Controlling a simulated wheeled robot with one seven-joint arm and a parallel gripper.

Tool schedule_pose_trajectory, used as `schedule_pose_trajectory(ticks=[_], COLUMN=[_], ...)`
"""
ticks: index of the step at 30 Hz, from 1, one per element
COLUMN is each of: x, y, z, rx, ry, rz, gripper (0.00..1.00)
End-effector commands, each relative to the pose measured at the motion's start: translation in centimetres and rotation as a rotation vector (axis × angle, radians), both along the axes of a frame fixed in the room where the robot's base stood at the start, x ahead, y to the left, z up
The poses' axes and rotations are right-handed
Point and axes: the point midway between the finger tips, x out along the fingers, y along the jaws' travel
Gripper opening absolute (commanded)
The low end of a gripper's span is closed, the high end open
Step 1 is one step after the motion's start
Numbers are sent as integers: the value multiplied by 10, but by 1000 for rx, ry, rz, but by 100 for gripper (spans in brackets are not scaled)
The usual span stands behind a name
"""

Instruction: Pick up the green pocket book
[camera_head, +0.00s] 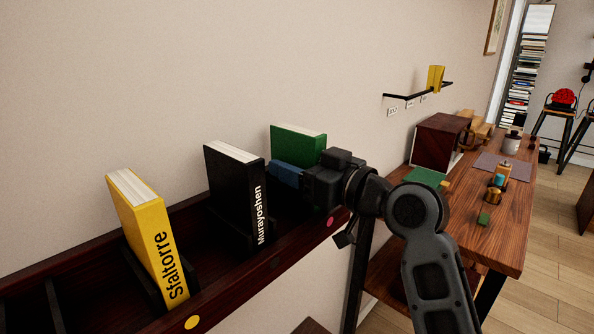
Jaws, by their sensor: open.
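The green pocket book (299,142) stands upright in the dark wooden shelf rack, third from the left, against the wall. Its upper part shows; its lower part is hidden behind my gripper. My gripper (285,173), with blue fingers, is open and sits right in front of the green book, pointing left. I cannot tell whether a finger touches the book or whether the book lies between the fingers.
A black book (235,190) and a yellow book (150,235) stand in the same rack (215,290), left of the green one. A wooden table (505,225) with several small objects is at the right. A small wall shelf (405,95) holds another yellow book.

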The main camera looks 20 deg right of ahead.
Motion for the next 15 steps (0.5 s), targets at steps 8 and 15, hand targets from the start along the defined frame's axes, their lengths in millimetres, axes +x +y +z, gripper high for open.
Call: schedule_pose_trajectory(ticks=[8,15], x=[0,0], y=[0,0], z=[0,0], rx=[0,0], ry=[0,0], rz=[0,0], gripper=[39,16])
